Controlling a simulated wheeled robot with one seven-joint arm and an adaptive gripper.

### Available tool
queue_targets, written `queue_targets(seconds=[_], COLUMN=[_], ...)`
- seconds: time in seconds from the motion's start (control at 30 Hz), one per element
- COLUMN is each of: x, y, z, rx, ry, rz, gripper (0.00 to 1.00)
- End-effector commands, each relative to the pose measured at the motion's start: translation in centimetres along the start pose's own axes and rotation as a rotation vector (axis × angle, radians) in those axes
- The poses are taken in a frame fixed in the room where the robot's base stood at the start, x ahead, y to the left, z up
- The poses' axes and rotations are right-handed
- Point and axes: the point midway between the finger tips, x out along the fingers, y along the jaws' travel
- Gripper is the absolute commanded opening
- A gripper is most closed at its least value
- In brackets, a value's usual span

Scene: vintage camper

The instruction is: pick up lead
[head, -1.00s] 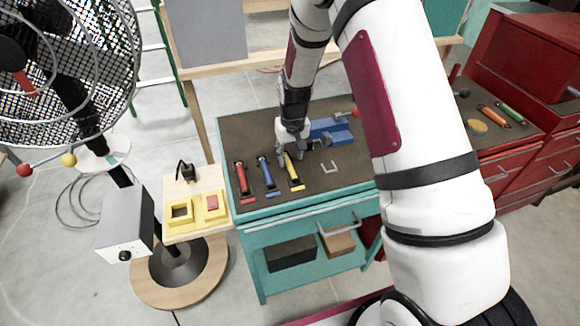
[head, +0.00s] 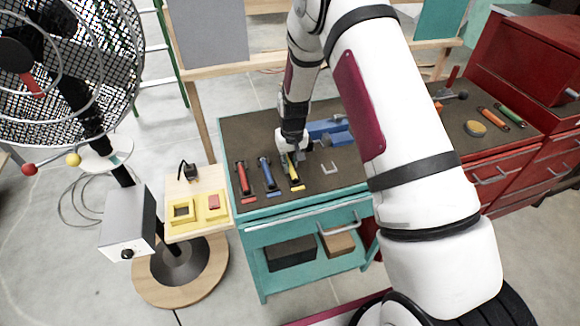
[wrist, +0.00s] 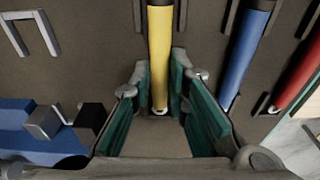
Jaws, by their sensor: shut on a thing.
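A yellow rod-shaped lead (head: 294,173) lies on the dark top of the teal workbench, beside a blue one (head: 267,173) and a red one (head: 243,179). My gripper (head: 290,155) is down over the far end of the yellow lead. In the wrist view the yellow lead (wrist: 161,45) runs in between the fingers of my gripper (wrist: 159,78), which are shut on its end. The blue rod (wrist: 242,60) and the red rod (wrist: 300,75) lie to the right there, apart from the fingers. My arm hides part of the bench top in the head view.
A blue vise (head: 328,128) stands just behind and right of my gripper. A pale U-shaped bracket (head: 329,169) lies to the right. A wooden stand with yellow holders (head: 182,212) is left of the bench. Red tool cabinets (head: 490,172) stand at the right.

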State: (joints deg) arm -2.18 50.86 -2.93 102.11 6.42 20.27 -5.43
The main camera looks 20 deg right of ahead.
Motion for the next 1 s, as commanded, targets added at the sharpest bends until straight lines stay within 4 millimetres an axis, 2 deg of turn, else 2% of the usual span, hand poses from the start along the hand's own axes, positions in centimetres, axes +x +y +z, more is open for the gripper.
queue_targets(seconds=[0.33,0.6,1.0], x=[-0.7,-3.6,-5.6], y=[0.0,0.0,-0.1], z=[-0.2,-0.7,9.1], rx=[0.000,-0.001,0.000], ry=[0.002,0.005,-0.002], rz=[0.000,0.000,0.000], gripper=[0.00,0.00,0.00])
